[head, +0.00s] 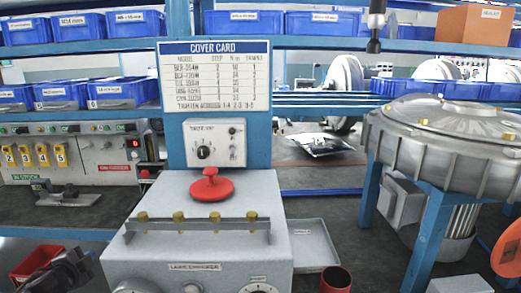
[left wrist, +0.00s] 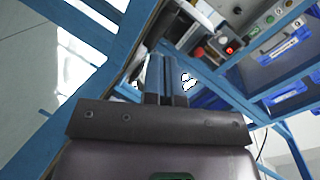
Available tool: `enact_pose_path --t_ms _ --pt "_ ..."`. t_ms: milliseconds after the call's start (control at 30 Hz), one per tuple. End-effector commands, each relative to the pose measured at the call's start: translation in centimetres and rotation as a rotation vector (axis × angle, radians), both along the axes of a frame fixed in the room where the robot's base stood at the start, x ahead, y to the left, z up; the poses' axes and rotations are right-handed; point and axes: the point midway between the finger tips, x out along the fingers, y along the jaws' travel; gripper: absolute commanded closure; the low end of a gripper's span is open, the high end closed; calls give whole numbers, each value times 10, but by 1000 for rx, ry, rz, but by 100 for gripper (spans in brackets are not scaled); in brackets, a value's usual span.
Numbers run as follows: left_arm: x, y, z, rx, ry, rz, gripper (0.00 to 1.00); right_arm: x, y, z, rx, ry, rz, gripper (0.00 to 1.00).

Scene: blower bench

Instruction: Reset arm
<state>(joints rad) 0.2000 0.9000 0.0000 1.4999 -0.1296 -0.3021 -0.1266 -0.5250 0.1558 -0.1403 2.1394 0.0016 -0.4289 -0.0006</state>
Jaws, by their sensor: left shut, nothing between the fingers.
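My left gripper (head: 80,262) shows dark at the lower left of the head view, low beside the grey tester box (head: 195,240) and clear of it. In the left wrist view its two fingers (left wrist: 166,80) stand close together, shut, with nothing between them. My right gripper is not in either view.
A red bin (head: 36,262) lies right by my left gripper. The tester box carries a red knob (head: 211,186) and a clamp bar. A grey blower housing (head: 445,135) stands on a blue frame at right. A dark tool (head: 375,25) hangs above. Blue bins line the shelves.

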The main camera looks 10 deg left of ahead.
Motion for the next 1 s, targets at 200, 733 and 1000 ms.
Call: enact_pose_path --t_ms 200,733,1000 --pt "-27 -8 -41 -272 67 159 100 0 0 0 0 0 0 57" --pt "-190 -189 -162 -629 225 126 100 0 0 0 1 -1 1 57" --pt "-278 -281 -160 -859 242 184 100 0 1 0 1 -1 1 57"
